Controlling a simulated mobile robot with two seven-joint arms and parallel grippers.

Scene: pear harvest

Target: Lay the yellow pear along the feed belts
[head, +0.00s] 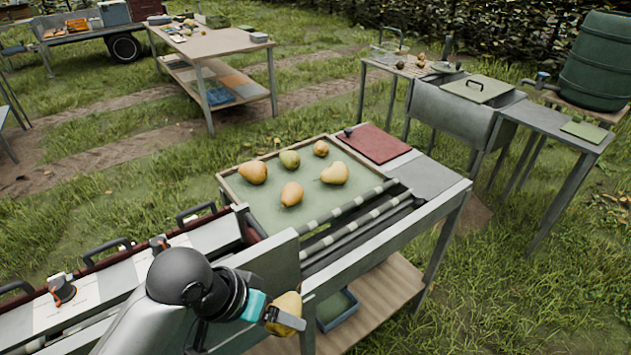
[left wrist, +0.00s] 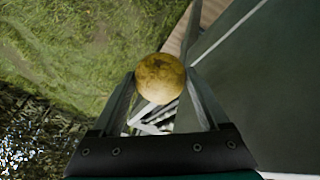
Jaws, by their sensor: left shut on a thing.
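My left gripper (head: 268,314) is shut on a yellow pear (head: 287,311), in front of the near side of the sorting table. In the left wrist view the pear (left wrist: 160,78) sits between the two fingertips of the left gripper (left wrist: 160,88), its round end facing the camera. The feed belts (head: 352,219) are two parallel grey-and-white banded strips running along the table top, and they look empty. They lie above and to the right of the gripper in the head view. My right gripper is not in view.
A green-lined tray (head: 262,219) beyond the belts holds several pears. A low shelf (head: 375,290) under the table carries a dark green bin (head: 337,310). A metal panel (head: 272,262) stands at the belts' left end.

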